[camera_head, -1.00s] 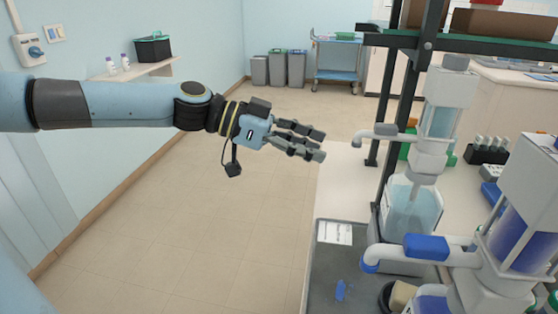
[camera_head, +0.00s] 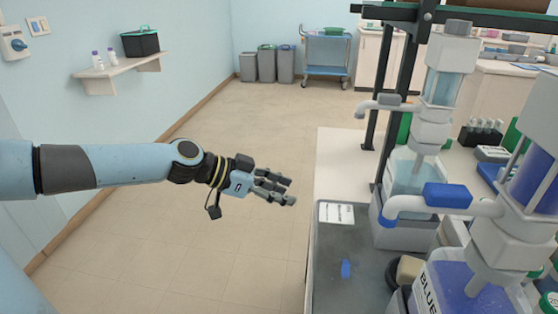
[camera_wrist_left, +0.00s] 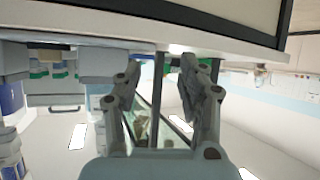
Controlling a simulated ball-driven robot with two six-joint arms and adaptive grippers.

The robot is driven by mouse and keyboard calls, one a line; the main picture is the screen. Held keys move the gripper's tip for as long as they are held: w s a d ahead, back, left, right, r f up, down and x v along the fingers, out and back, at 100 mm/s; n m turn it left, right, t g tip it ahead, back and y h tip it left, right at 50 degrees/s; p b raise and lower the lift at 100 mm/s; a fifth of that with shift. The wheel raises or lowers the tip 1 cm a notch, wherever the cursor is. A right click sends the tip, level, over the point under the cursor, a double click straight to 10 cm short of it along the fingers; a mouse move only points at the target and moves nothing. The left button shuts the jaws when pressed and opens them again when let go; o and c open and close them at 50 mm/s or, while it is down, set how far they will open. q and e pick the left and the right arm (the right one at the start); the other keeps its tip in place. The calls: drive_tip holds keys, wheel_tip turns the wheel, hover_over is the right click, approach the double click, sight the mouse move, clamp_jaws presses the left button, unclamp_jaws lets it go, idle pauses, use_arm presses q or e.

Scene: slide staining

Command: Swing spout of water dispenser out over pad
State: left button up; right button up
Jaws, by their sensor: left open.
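The water dispenser (camera_head: 440,85) stands on the bench at right, a white and clear column with pale liquid above a clear tank (camera_head: 410,175). Its white spout (camera_head: 382,105), with a grey top piece, points left. The dark grey pad (camera_head: 335,240) lies at the bench's front left, with a printed white label and a blue spot. My left gripper (camera_head: 290,190) is open and empty, left of the bench edge and apart from the spout. In the left wrist view its fingers (camera_wrist_left: 160,75) are spread with nothing held. My right gripper is not in view.
A dispenser of blue liquid (camera_head: 535,185) with a blue-topped spout (camera_head: 447,196) stands nearer, right of the pad. A dark post (camera_head: 385,110) and shelf rise behind the water dispenser. Test tubes in a rack (camera_head: 482,133) stand farther right. The floor at left is open.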

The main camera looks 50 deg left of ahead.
use_arm(q)
drive_tip(key=shift+s+a+f, duration=0.1)
drive_tip(key=shift+s+f, duration=0.05)
drive_tip(key=shift+f, duration=0.4)
